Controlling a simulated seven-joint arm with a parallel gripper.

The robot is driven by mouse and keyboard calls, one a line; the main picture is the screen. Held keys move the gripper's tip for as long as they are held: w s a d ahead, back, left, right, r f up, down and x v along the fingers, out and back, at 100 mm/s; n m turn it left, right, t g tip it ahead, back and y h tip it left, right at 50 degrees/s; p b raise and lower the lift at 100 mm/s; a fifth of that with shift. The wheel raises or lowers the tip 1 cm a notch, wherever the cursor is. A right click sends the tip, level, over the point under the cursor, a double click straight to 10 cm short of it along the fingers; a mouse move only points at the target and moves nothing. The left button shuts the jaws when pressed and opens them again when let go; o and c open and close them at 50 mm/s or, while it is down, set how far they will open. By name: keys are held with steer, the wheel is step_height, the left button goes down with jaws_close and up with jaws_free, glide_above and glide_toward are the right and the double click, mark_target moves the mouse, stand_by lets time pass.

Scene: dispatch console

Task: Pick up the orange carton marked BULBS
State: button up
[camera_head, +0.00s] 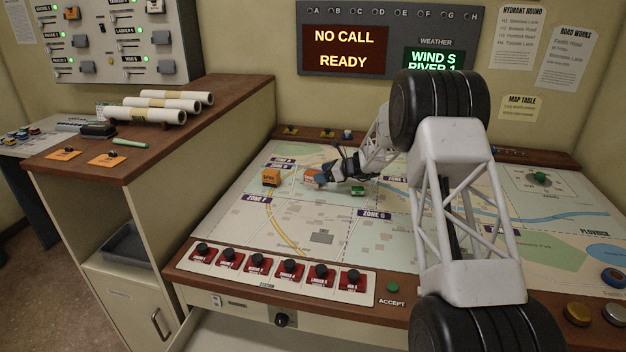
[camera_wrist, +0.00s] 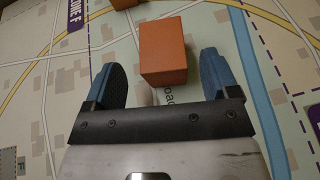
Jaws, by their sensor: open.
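Two orange cartons stand on the map table. One carton (camera_head: 271,177) is at the left with dark print on its side, too small to read. The other carton (camera_head: 309,175) is at my gripper (camera_head: 322,176), partly hidden by it. In the wrist view my gripper (camera_wrist: 160,62) is open, with one blue finger on each side of a plain orange carton (camera_wrist: 163,50); a gap shows at the left finger. The edge of a second orange carton (camera_wrist: 122,3) shows at the top. I cannot tell which carton reads BULBS.
A small green object (camera_head: 357,190) lies under my wrist on the map (camera_head: 225,217). A row of red switches (camera_head: 288,270) lines the table's front. A wooden-topped cabinet (camera_head: 180,130) stands at the left. The map front of the cartons is clear.

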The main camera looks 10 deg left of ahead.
steer(key=shift+f+x, duration=0.2)
steer(key=shift+x, duration=2.15)
steer(key=shift+w, duration=0.1)
steer(key=c, duration=1)
steer(key=shift+c, duration=0.2)
steer(key=shift+r, duration=0.15)
